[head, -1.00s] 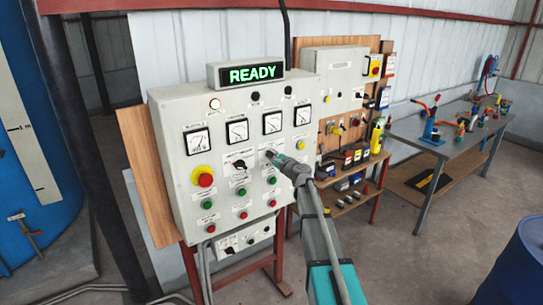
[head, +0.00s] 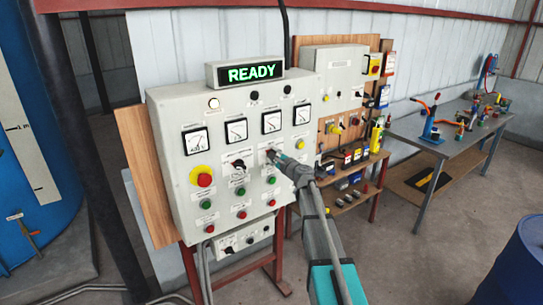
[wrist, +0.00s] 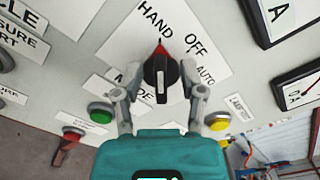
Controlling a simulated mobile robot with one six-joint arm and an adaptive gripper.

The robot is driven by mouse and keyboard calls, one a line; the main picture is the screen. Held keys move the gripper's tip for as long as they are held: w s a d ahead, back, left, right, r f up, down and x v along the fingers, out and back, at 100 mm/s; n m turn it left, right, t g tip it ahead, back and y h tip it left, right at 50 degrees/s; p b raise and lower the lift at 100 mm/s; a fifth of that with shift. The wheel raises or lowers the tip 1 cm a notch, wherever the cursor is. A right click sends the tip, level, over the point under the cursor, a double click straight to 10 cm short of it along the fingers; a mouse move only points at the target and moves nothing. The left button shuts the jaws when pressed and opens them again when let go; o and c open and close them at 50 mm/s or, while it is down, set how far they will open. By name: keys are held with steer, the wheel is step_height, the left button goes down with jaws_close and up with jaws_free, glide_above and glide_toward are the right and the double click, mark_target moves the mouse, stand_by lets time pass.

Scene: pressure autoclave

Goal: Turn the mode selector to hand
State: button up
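The mode selector (wrist: 161,78) is a black knob with a red pointer on a white label plate (wrist: 120,45) reading HAND, OFF and AUTO. In the wrist view its pointer faces up, toward the end of the word HAND and left of OFF. My gripper (wrist: 161,72) has one finger on each side of the knob, with narrow gaps seeming to show beside it, so it looks open around the knob. In the head view my gripper (head: 272,156) is at the control panel (head: 170,115) and hides most of the selector.
A second black selector (head: 238,166) is just left of my gripper. Green buttons (head: 239,191), red buttons and a red emergency stop (head: 204,180) lie left and below. A yellow button (head: 300,144) is to the right. The sign (head: 246,72) reads READY.

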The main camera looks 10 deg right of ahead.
steer(key=v, duration=1)
steer(key=shift+s, duration=0.35)
steer(key=shift+d, duration=0.1)
steer(key=s+a+f+n+g+y+b, duration=0.1)
steer(key=s+a+f+n+g+b, duration=0.2)
steer(key=s+a+f+n+g, duration=0.95)
steer(key=s+f+n+g+h+b, duration=0.1)
steer(key=s+f+n+g+h, duration=0.1)
steer(key=s, duration=0.6)
steer(key=s+f+n+g+h+b, duration=0.1)
steer(key=s+f+n+g+h, duration=0.1)
steer(key=s+f+n+h, duration=0.3)
steer(key=shift+s+d+f+n+b, duration=0.4)
steer(key=shift+s+f+n, duration=0.75)
steer(key=shift+s+f, duration=1.05)
steer(key=shift+w+d+g, duration=0.1)
steer(key=shift+w+g, duration=0.05)
steer(key=shift+g, duration=0.1)
